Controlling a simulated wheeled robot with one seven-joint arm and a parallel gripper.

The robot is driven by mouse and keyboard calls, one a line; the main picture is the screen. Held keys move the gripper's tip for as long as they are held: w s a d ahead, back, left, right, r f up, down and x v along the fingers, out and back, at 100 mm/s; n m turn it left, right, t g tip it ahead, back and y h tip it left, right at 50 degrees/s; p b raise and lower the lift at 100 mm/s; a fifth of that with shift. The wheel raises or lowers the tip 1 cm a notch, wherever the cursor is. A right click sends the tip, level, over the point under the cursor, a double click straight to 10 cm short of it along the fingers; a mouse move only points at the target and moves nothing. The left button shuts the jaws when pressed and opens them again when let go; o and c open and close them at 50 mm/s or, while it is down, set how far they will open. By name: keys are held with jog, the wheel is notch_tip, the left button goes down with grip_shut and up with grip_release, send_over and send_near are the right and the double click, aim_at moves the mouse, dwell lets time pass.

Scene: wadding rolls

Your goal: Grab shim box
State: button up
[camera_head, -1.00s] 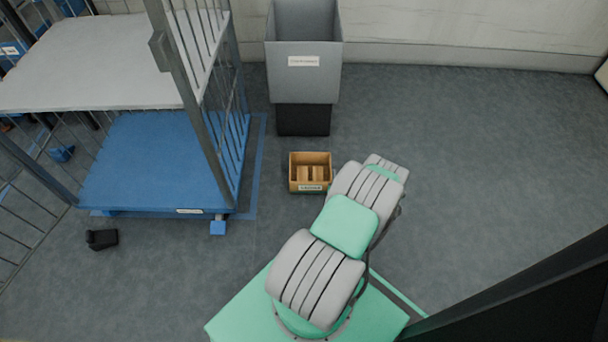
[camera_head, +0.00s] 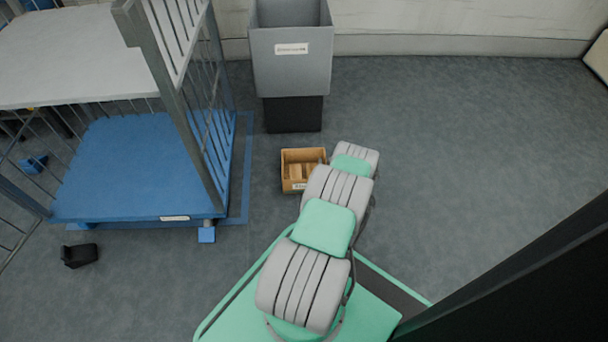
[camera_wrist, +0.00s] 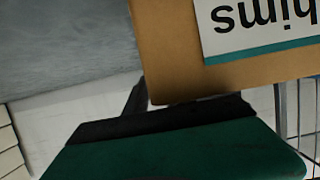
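The shim box (camera_head: 291,186) is a small open tan box with wooden pieces inside. It stands on the floor at the middle of the head view, and my arm partly covers its right front. In the wrist view the box (camera_wrist: 172,55) fills the upper right, close by, with its white label reading "Shims" upside down. A dark green and black part of my gripper (camera_wrist: 165,128) crosses the bottom of the wrist view, just by the box's edge. I cannot tell whether it touches the box. The finger gap is not clear, and my arm hides the gripper in the head view.
A grey bin (camera_head: 291,65) on a dark base stands behind the box. A cage trolley with a blue deck (camera_head: 135,165) stands to the left, with a black object (camera_head: 79,255) on the floor by it. The floor to the right (camera_head: 460,150) is clear.

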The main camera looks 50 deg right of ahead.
jog(key=shift+c, duration=0.2)
grip_shut()
dwell(1.1)
